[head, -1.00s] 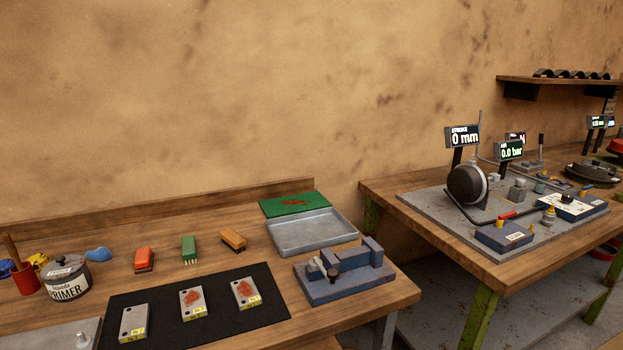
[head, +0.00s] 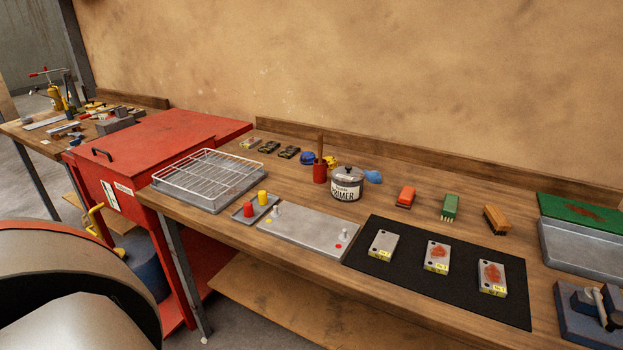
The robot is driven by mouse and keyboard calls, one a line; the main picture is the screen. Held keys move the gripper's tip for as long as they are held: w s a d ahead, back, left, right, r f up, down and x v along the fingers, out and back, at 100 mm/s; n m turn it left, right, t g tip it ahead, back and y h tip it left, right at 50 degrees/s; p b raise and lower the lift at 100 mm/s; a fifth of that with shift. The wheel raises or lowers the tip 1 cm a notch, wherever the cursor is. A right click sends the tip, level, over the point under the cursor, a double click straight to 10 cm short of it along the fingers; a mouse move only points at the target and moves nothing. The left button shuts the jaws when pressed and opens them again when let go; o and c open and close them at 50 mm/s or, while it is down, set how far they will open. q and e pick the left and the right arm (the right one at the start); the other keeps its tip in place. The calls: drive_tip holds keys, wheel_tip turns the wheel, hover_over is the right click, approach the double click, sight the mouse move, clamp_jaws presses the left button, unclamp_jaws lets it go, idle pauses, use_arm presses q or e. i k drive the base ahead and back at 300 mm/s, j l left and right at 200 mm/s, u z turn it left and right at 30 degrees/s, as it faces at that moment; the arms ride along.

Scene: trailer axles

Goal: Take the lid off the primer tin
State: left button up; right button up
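The primer tin (head: 346,189) stands upright on the wooden bench, a small round tin with a pale label reading "PRIMER". Its dark grey lid (head: 347,174) with a small knob on top sits on the tin. Neither of my grippers shows in the head view. A large rounded grey part at the lower left appears to be my own arm.
A red pot with a wooden handle (head: 320,170) stands close left of the tin, a blue item (head: 373,177) close right. In front are a grey plate with pegs (head: 305,235) and a black mat (head: 450,296) with metal blocks. A wire-rack tray (head: 207,190) is further left.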

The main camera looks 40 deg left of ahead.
sight(348, 174)
drive_tip(key=u, duration=0.95)
